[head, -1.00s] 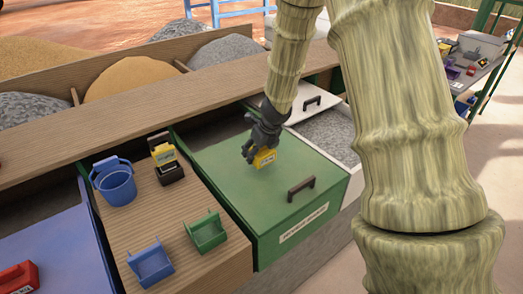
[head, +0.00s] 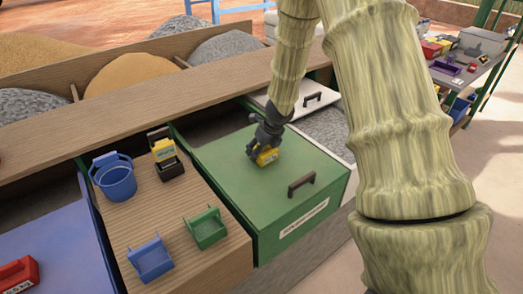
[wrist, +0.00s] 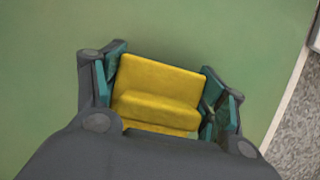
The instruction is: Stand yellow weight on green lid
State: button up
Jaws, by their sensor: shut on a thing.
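The yellow weight (head: 267,157) is between the fingers of my gripper (head: 262,150), low over the green lid (head: 225,165). In the wrist view the yellow weight (wrist: 155,90) fills the space between the teal finger pads of my gripper (wrist: 165,95), which is shut on it. The green lid (wrist: 50,60) lies behind the weight there. I cannot tell whether the weight's underside touches the lid.
A dark handle (head: 301,184) rises from the lid near its front right.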

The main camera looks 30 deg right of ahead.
aim_at(270, 153)
jog(key=shift+f, duration=0.15)
jog(key=o, duration=1.5)
jog(key=shift+s+r, duration=0.1)
jog(key=shift+r, duration=0.45)
jog(key=p+v, duration=0.2)
jog(key=v, duration=0.9)
jog(key=shift+s+r+p, duration=0.1)
jog(key=shift+p, duration=0.25)
